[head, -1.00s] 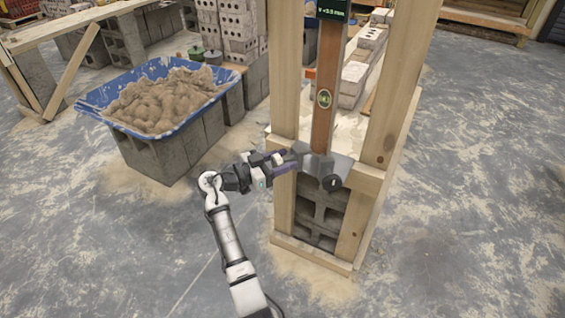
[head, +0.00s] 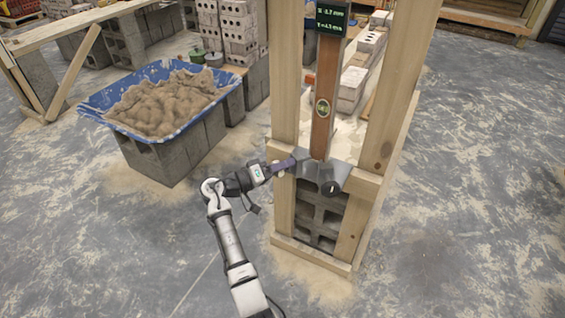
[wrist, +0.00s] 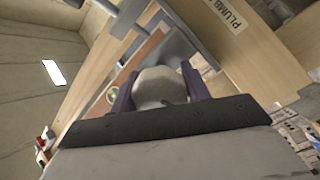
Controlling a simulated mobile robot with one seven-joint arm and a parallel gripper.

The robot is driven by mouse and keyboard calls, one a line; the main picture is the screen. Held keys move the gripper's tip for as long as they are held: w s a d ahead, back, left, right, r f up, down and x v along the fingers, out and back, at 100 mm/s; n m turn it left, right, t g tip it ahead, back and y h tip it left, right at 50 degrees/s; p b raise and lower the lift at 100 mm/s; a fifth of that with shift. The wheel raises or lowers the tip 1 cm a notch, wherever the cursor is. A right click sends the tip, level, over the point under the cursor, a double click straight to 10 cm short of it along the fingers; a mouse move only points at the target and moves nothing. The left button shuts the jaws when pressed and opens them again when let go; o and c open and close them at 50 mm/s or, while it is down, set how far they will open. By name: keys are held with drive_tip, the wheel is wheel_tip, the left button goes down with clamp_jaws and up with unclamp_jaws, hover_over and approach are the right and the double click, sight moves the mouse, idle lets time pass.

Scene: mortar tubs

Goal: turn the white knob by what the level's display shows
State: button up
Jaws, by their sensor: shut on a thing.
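The white knob (wrist: 158,87) sits between the two purple fingers of my gripper (wrist: 160,82) in the wrist view, and the gripper is shut on it. In the head view my gripper (head: 288,163) reaches from the left to the front of the wooden frame, hiding most of the knob. The level (head: 325,100) is a long brown bar standing between the two posts. Its dark display (head: 331,17) shows green X and Y lines in mm; the digits are too small to read surely.
Timber posts (head: 388,110) flank the level above grey blocks (head: 320,212). A blue mortar tub (head: 98,99) stands on blocks at left. The floor at right is clear.

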drive_tip(key=n+p, duration=0.4)
drive_tip(key=n, duration=0.1)
drive_tip(key=shift+r+n, duration=0.1)
drive_tip(key=shift+n, duration=0.3)
drive_tip(key=n+p, duration=0.4)
drive_tip(key=n, duration=0.1)
drive_tip(key=shift+p, duration=0.35)
drive_tip(key=n+p, duration=0.5)
drive_tip(key=n, duration=0.1)
drive_tip(key=shift+n, duration=0.3)
drive_tip(key=n, duration=0.1)
drive_tip(key=n+p, duration=0.2)
drive_tip(key=n, duration=0.1)
drive_tip(key=shift+f, duration=0.25)
drive_tip(key=shift+s+n+p, duration=0.1)
drive_tip(key=shift+n+p, duration=0.2)
drive_tip(key=shift+n, duration=0.1)
drive_tip(key=o, duration=1)
drive_tip(key=b+v, duration=0.4)
drive_tip(key=v, duration=0.9)
drive_tip(key=shift+s+a+r, duration=0.1)
drive_tip(key=shift+s+a, duration=0.05)
drive_tip(key=shift+a, duration=0.2)
